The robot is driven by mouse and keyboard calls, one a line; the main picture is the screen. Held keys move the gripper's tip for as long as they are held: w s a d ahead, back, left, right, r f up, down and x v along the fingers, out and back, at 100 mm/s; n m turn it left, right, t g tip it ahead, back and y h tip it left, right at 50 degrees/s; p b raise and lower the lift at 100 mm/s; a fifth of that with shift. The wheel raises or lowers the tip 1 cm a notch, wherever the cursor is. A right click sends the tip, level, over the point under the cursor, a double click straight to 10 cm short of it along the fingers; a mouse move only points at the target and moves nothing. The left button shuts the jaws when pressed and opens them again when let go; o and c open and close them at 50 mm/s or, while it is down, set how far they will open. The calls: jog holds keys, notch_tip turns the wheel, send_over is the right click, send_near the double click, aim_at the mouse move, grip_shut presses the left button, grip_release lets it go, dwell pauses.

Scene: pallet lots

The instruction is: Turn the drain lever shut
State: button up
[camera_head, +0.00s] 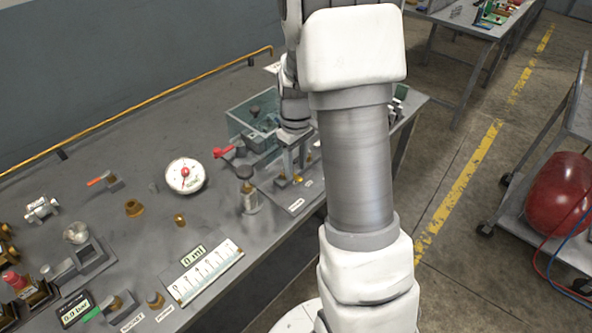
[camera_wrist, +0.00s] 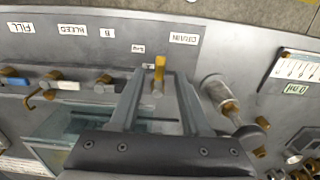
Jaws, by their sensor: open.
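The drain lever (camera_wrist: 159,66) is a small yellow handle standing below the DRAIN label (camera_wrist: 183,38) in the wrist view. Its handle points up the picture, toward the label side. My gripper (camera_wrist: 161,78) is open, with one finger on either side of the lever; I cannot tell whether either touches it. In the head view my gripper (camera_head: 292,158) reaches down over the valve panel at the bench's right part, and my arm hides part of that area.
A blue lever (camera_wrist: 15,80) and other valve handles line the panel beside FILL and BLEED labels. A clear teal box (camera_wrist: 85,128) lies close by.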

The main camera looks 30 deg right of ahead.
jog(key=shift+f, duration=0.8)
grip_shut()
